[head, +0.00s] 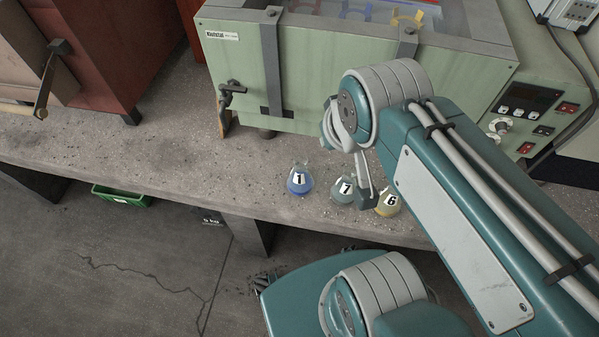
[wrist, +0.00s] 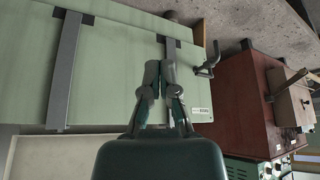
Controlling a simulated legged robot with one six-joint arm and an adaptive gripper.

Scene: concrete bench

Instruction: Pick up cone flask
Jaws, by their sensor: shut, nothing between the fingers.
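Three small flasks stand in a row on the concrete bench in the head view: a blue one labelled 1 (head: 300,184), a grey-green one labelled 7 (head: 342,191) and a yellow one labelled 6 (head: 388,207). I cannot tell which one is the cone flask. My arm partly covers the 7 and 6 flasks. My gripper (wrist: 161,68) shows in the wrist view with its fingers together and nothing between them. It faces the green cabinet, and no flask shows in that view. In the head view my arm mostly hides the gripper.
The pale green cabinet (head: 330,75) with dark straps stands behind the flasks. Its control panel (head: 525,115) is at right. A red-brown box (head: 105,50) stands at left. The bench (head: 150,165) between is clear. A green crate (head: 121,196) is on the floor.

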